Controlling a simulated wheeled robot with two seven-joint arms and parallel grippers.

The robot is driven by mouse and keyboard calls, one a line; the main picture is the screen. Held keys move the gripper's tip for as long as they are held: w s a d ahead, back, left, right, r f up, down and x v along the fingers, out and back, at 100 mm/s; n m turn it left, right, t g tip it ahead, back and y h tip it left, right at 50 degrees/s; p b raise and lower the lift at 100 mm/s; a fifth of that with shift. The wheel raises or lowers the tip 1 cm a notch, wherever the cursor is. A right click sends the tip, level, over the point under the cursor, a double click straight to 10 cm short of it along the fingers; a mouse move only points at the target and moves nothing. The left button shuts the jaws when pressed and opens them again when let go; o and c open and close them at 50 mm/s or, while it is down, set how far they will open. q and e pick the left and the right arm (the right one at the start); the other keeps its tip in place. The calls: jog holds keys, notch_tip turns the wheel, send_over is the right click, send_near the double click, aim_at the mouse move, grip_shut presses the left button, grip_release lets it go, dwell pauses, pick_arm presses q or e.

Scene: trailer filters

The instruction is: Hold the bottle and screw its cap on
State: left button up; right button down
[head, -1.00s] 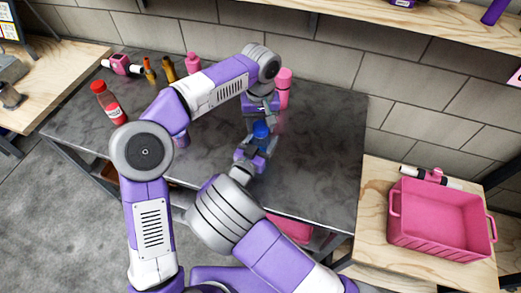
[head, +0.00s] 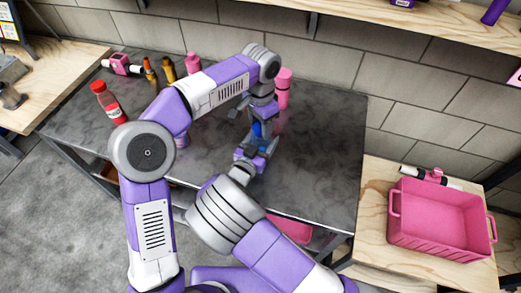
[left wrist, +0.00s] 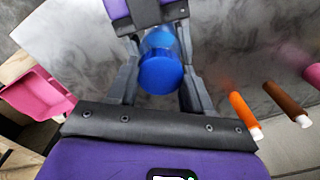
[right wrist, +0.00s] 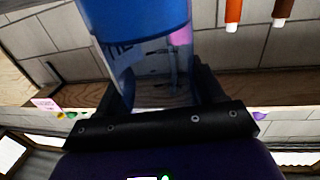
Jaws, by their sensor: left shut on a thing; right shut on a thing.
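A clear bottle (right wrist: 150,65) with a blue cap (left wrist: 160,75) stands about upright above the dark table. My right gripper (head: 252,155) is shut on the bottle from the front side. In the right wrist view the bottle sits between the fingers, with the blue cap (right wrist: 135,15) above. My left gripper (head: 260,118) points down from above and is shut on the cap. In the head view the left fingers partly hide the bottle and cap. How the cap sits on the bottle's neck cannot be told.
On the dark table (head: 320,150), a red bottle (head: 108,102), orange and brown bottles (head: 168,69) and pink bottles (head: 283,88) stand at the back and left. A pink crate (head: 440,255) sits on a wooden table at the right. The dark table's right part is clear.

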pick_arm(q)
jog(key=o, duration=1.2)
jog(key=shift+o, duration=0.2)
notch_tip(320, 180, up, 12)
pick_arm(e)
jog(key=shift+c, duration=0.3)
grip_release()
jog(key=shift+r, duration=0.1)
pick_arm(q)
notch_tip(320, 180, up, 3)
jog(key=p, duration=0.3)
pick_arm(e)
notch_tip(320, 180, up, 10)
jog(key=shift+f, duration=0.1)
